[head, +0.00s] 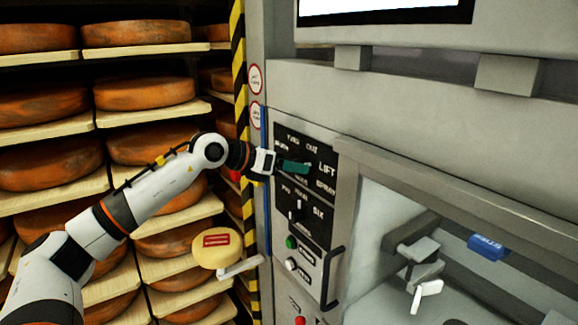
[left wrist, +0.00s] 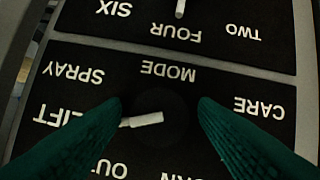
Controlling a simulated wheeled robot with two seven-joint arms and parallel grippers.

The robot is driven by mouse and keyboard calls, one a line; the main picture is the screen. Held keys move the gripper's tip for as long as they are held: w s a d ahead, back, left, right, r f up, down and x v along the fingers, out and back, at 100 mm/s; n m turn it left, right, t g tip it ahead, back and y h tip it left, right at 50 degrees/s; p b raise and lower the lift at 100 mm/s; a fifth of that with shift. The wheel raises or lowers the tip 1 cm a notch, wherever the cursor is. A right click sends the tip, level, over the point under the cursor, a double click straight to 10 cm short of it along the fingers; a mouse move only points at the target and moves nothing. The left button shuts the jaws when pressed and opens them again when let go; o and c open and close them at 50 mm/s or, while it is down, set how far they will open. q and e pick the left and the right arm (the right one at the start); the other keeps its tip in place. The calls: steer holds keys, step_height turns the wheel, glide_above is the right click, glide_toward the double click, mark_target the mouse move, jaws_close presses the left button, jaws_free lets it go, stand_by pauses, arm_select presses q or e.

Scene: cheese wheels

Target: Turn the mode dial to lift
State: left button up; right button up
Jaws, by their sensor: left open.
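The mode dial (left wrist: 160,115) is a dark round knob with a white pointer on a black panel (head: 321,155). In the left wrist view, which shows the lettering upside down, the pointer points left, toward the word LIFT (left wrist: 62,118). CARE, SPRAY and OUT stand around the dial, partly covered by my fingers. My left gripper (left wrist: 160,112) is open, with one green finger on each side of the dial. Whether the fingers touch it I cannot tell. In the head view the left gripper (head: 295,167) hides the dial. My right gripper is not in view.
Below are a second dial (head: 299,210), a green button (head: 291,242), a white button (head: 291,264) and a black handle (head: 333,275). Shelves of cheese wheels (head: 145,93) stand at left behind a striped post (head: 238,60). An open chamber with a blue part (head: 487,246) is at right.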

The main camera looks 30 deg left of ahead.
arm_select(q)
steer(key=shift+s, duration=0.1)
steer(key=b+v, duration=0.6)
steer(key=v, duration=0.6)
